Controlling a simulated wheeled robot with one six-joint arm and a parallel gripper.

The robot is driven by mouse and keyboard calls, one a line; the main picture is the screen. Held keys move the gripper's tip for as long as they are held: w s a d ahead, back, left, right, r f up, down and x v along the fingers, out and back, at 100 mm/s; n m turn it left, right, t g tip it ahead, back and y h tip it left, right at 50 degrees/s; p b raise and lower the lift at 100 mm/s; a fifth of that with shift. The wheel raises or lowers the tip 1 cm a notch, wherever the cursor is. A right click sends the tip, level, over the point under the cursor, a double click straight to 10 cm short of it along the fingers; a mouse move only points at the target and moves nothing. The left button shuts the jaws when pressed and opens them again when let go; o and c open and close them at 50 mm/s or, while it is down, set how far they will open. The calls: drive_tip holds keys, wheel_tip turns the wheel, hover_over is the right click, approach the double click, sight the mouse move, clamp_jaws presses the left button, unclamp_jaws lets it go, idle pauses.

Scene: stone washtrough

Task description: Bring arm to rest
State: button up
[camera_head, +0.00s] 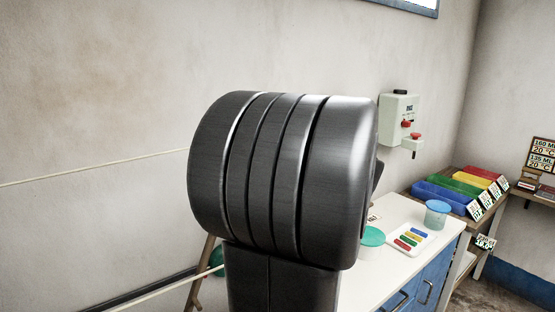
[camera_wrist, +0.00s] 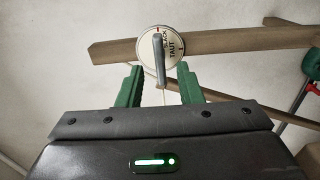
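My gripper (camera_wrist: 157,84) shows in the wrist view with its two green fingers spread apart and nothing clasped between them. Just beyond the fingertips is a round white dial (camera_wrist: 148,46) marked TAUT, with a second word partly hidden. Its grey lever (camera_wrist: 160,62) stands upright in the picture, its lower end appearing in the gap between the fingers; I cannot tell the depth between them. In the head view, a dark part of my arm fills the middle and my gripper is hidden.
A wooden beam (camera_wrist: 240,41) runs behind the dial. A pale line (camera_head: 95,168) crosses left.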

drive_tip(key=b+v, duration=0.1)
drive_tip(key=v, duration=0.7)
drive_tip(key=shift+s+d, duration=0.25)
drive_tip(key=shift+s, duration=0.05)
drive_tip(key=shift+n, duration=0.3)
drive_tip(key=x, duration=0.4)
drive_tip(key=p+x, duration=0.1)
drive_tip(key=x, duration=0.9)
drive_tip(key=shift+a+f, duration=0.1)
drive_tip(key=shift+f, duration=0.15)
drive_tip(key=shift+s+n+b, duration=0.1)
drive_tip(key=shift+n+b, duration=0.6)
drive_tip(key=shift+n, duration=0.4)
drive_tip(key=n+b, duration=0.2)
drive_tip(key=n, duration=0.1)
drive_tip(key=n+b, duration=0.1)
drive_tip(key=n, duration=0.2)
drive_tip(key=shift+r+b, duration=0.15)
drive_tip(key=shift+b, duration=0.25)
drive_tip(key=shift+n, duration=0.3)
drive_tip(key=shift+r, duration=0.1)
